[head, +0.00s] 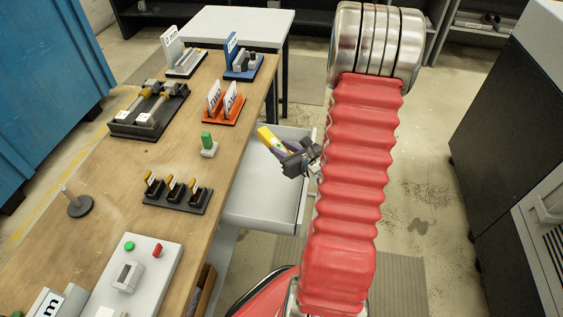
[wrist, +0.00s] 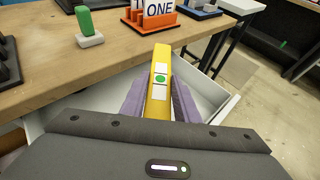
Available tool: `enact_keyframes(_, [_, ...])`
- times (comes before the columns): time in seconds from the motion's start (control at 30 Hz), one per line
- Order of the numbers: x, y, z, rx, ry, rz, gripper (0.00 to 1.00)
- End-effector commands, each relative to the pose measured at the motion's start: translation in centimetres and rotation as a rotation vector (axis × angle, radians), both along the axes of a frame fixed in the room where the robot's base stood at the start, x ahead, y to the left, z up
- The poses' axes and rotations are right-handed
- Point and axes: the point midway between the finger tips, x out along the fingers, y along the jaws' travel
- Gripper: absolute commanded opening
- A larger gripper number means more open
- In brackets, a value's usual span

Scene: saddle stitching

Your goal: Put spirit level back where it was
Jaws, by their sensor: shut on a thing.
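The yellow spirit level (head: 267,137), with a white and green marking, is held in my gripper (head: 288,150). In the wrist view the spirit level (wrist: 158,88) sits between the two purple fingers of my gripper (wrist: 158,100), which are shut on it, and it points away from the camera. The open drawer (head: 262,195), white inside, is under the table's right edge. It lies below and around the gripper in the wrist view (wrist: 95,98). The spirit level's near end is hidden by the gripper body.
The wooden table (head: 120,210) carries a green-topped block (head: 208,145), orange sign holders (head: 222,112), a black rack with yellow-topped levers (head: 178,195), and a white button panel (head: 130,280). A grey-white side table (head: 240,27) stands behind. Open floor (head: 415,200) lies to the right.

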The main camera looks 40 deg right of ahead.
Motion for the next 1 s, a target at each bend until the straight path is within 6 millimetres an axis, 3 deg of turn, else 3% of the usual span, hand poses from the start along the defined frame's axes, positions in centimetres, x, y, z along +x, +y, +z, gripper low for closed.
enact_keyframes(0.2, [0.0, 0.0, -1.6, 0.0, -0.001, 0.0, 0.0])
enact_keyframes(0.67, [0.1, 0.0, -2.2, -0.001, -0.001, 0.001, 0.0])
enact_keyframes(1.0, [0.1, 0.0, -5.4, 0.0, 0.0, 0.001, 0.0])
